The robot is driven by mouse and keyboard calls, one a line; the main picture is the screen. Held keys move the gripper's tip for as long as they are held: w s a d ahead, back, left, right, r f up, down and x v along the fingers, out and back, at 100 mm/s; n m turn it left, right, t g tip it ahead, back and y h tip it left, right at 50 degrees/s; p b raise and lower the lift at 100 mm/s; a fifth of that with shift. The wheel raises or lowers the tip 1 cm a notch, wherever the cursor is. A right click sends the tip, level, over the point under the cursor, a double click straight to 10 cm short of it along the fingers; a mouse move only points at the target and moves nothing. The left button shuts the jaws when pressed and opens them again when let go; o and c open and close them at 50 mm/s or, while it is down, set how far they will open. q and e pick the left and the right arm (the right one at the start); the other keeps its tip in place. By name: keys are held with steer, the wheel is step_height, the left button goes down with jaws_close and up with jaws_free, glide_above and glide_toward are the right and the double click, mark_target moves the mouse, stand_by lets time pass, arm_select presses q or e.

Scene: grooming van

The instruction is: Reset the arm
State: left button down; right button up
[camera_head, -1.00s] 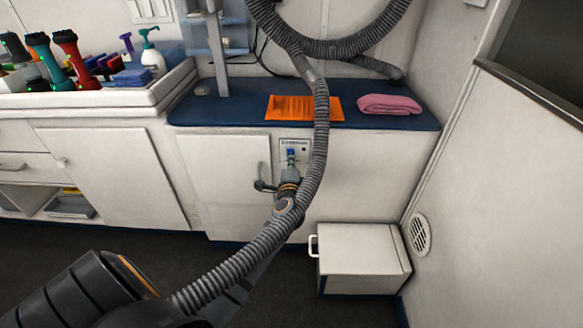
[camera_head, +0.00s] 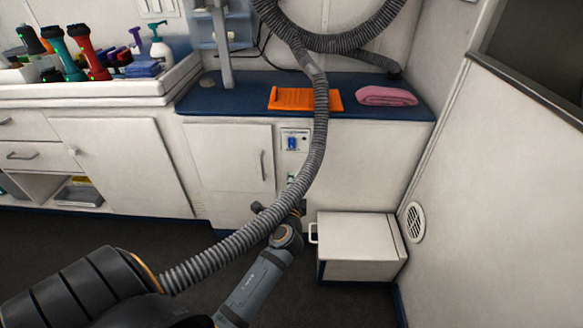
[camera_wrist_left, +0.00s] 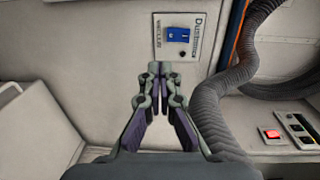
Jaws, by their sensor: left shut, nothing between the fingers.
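My left arm comes up from the bottom of the head view, and its gripper (camera_head: 291,179) is below the wall panel, partly hidden by the grey hose (camera_head: 318,120). In the left wrist view the gripper (camera_wrist_left: 159,70) is shut with its fingertips together and nothing between them. The panel (camera_head: 295,139) with a blue switch (camera_head: 292,143) is on the cabinet front. In the left wrist view the blue switch (camera_wrist_left: 178,35) is just beyond and above the fingertips, apart from them in the picture. My right gripper is not in view.
The ribbed hose runs across in front of my arm. A white box (camera_head: 358,248) with a handle stands on the floor at right. An orange mat (camera_head: 290,98) and a pink towel (camera_head: 386,96) lie on the blue counter (camera_head: 235,98).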

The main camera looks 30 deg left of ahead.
arm_select(q)
steer(key=shift+s+d+f, duration=0.2)
steer(key=shift+s+d, duration=0.2)
steer(key=shift+s, duration=0.35)
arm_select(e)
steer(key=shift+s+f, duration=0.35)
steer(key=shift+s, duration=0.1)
